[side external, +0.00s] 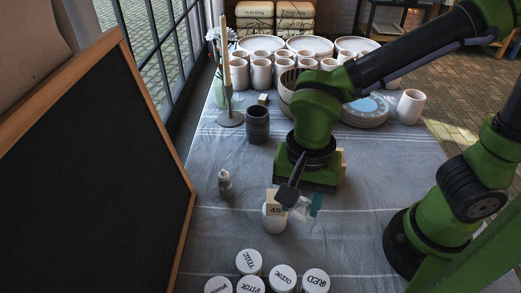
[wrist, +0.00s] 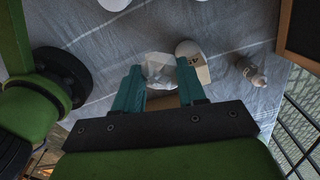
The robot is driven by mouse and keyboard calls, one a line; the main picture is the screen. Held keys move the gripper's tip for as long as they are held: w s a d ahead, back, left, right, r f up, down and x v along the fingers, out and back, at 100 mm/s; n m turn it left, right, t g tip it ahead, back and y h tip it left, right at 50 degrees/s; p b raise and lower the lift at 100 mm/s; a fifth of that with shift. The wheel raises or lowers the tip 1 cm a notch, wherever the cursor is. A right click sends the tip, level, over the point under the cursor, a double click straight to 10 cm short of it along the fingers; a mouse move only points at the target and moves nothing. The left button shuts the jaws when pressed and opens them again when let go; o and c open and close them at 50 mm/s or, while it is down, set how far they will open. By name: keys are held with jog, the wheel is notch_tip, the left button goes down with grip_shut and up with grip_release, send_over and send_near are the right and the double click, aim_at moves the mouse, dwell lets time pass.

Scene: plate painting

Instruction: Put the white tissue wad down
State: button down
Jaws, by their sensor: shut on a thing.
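My gripper (wrist: 160,75) has its two teal fingers closed on the crumpled white tissue wad (wrist: 157,66). In the side view my gripper (side external: 303,203) hangs over the grey-blue cloth, just right of a white jar. The wad (side external: 297,212) shows there only in part, pale and partly covered by the gripper. The white jar with a "45" label (side external: 274,221) stands on the cloth, and it also shows beside the right finger in the wrist view (wrist: 196,70). I cannot tell whether the wad touches the jar or the cloth.
White-lidded paint jars (side external: 283,277) stand at the front. A small bottle (side external: 224,183) is at left, near the chalkboard (side external: 85,170). Bare cloth lies around the bottle.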

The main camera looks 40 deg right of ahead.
jog(key=shift+r, duration=0.75)
jog(key=w+m, duration=0.1)
jog(key=w, duration=0.1)
jog(key=w+m, duration=0.1)
jog(key=w, duration=0.1)
jog(key=w+d+m, duration=0.1)
jog(key=w+m, duration=0.1)
jog(key=shift+w+r, duration=0.2)
jog(key=shift+r, duration=0.15)
jog(key=w+d+m, duration=0.6)
jog(key=w, duration=0.3)
jog(key=w+d+m, duration=0.6)
jog(key=w, duration=0.3)
notch_tip(320, 180, down, 6)
jog(key=s+d+r+n+h, duration=0.1)
jog(key=s+d+r+n, duration=0.25)
jog(key=n, duration=1.05)
jog(key=s+d+r+n, duration=0.3)
jog(key=s+r+n, duration=0.15)
jog(key=n, duration=0.95)
jog(key=w+a+f+n+t+h, duration=0.3)
jog(key=w+a+f+n+t, duration=0.1)
jog(key=w+a+f+n, duration=0.4)
jog(key=f, duration=0.5)
jog(key=s+f, duration=0.1)
jog(key=f, duration=0.2)
jog(key=shift+d+f, duration=0.15)
jog(key=shift+d, duration=0.15)
